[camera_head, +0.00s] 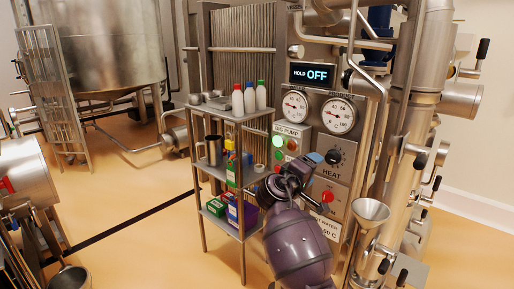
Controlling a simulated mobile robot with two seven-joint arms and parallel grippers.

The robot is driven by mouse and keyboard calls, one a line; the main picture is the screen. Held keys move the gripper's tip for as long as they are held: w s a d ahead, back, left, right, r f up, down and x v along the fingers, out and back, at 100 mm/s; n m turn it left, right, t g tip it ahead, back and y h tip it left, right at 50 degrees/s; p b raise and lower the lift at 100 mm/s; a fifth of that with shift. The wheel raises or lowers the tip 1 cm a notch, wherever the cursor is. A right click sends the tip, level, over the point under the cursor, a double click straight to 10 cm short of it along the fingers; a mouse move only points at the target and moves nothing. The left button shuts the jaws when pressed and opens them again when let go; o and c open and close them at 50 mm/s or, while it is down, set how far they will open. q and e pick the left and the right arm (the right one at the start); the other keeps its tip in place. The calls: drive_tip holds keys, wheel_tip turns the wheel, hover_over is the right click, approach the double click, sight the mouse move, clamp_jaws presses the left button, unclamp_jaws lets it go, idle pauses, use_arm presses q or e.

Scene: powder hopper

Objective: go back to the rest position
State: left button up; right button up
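One of my arms comes in from the bottom, a little right of the middle, and I take it to be my right one. Its gripper (306,165) is in front of the control panel (338,148), beside the lit buttons and left of the HEAT knob (335,157). The fingers are small and dark, so I cannot tell whether they are open or touch the panel. I see nothing clearly held. My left gripper is not in view.
A shelf rack (241,114) with bottles, a metal jug (213,150) and boxes stands just left of the gripper. A metal funnel (371,212) and steel pipes (415,80) are on the right. Open floor (130,235) lies left of the rack.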

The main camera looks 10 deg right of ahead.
drive_tip(key=w+a+r+t+y, duration=0.2)
drive_tip(key=w+a+t+y, duration=0.1)
drive_tip(key=a+t+y, duration=0.15)
drive_tip(key=s+f+t+y, duration=0.2)
drive_tip(key=s+f+y, duration=0.65)
drive_tip(key=f, duration=0.35)
drive_tip(key=s+d+f+m+g, duration=0.1)
drive_tip(key=s+d+f+g, duration=0.1)
drive_tip(key=s+f, duration=0.6)
drive_tip(key=s+d+f+m+g, duration=0.1)
drive_tip(key=s+d+f+g, duration=0.1)
drive_tip(key=s+f, duration=0.6)
drive_tip(key=s+d+f+m+g, duration=0.1)
drive_tip(key=s+f, duration=0.8)
drive_tip(key=s, duration=0.9)
drive_tip(key=shift+s+d+m+g, duration=0.25)
drive_tip(key=shift+d+g, duration=0.3)
drive_tip(key=shift+d, duration=0.4)
